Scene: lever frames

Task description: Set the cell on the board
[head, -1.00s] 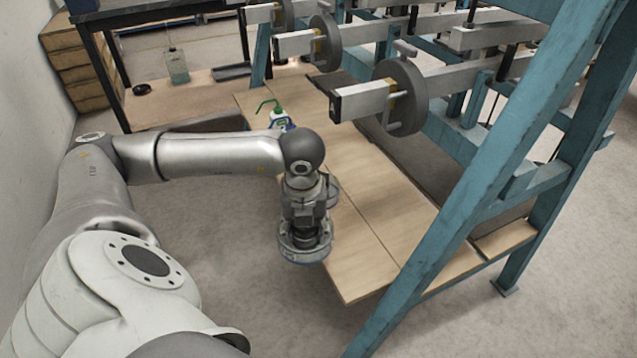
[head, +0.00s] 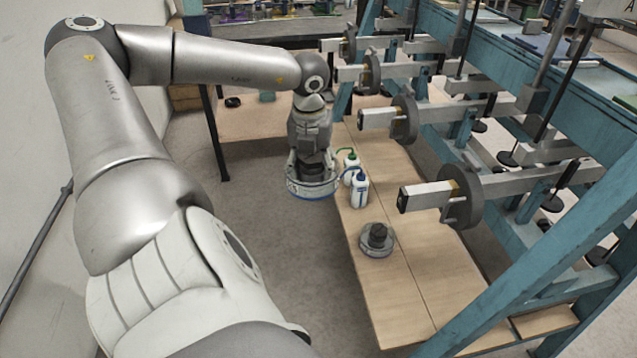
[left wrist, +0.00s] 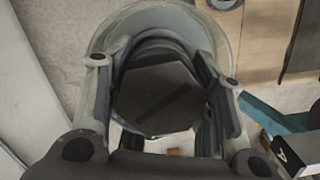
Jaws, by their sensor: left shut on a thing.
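The cell (head: 312,188) is a round, shallow grey dish with a pale rim. It hangs upright under my left gripper (head: 312,165), left of the board's edge in the head view. In the left wrist view my left gripper (left wrist: 158,105) has its fingers on both sides of the cell's dark hexagonal top, and the grey dish wall (left wrist: 205,35) curves around behind. The board (head: 395,295) is a long, pale wooden surface beneath the lever frames. My right gripper is not in view.
A similar round cell (head: 377,243) stands on the board. Lever arms with round wheels (head: 462,196) overhang the board's right side. The near part of the board is bare.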

